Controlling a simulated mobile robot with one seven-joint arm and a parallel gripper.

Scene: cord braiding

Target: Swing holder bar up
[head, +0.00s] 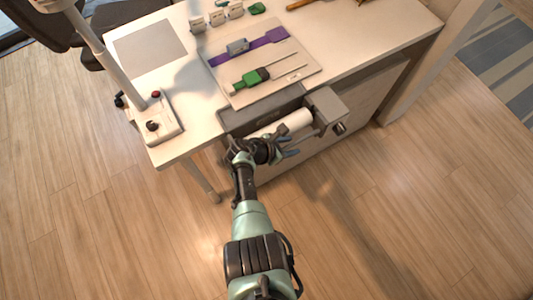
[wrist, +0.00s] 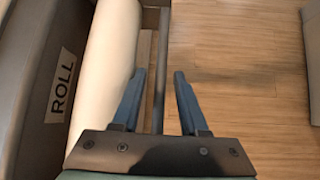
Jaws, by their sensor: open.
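A thin dark bar (wrist: 161,50), which looks like the holder bar, runs lengthwise beside a white roll (wrist: 106,60) in the wrist view. The roll also shows in the head view (head: 290,122), in a holder at the desk's front edge. My gripper (wrist: 159,75) is open, with one blue finger on each side of the bar. No contact with the bar shows, and the depth between them is hard to judge. In the head view my gripper (head: 290,147) is just in front of the roll, and the arm partly hides the holder's left end.
A panel labelled ROLL (wrist: 60,85) lies left of the roll. A grey block (head: 327,105) stands at the holder's right end. On the desk are a board (head: 300,80) with purple and green pieces and a control box (head: 165,125). The floor in front is clear.

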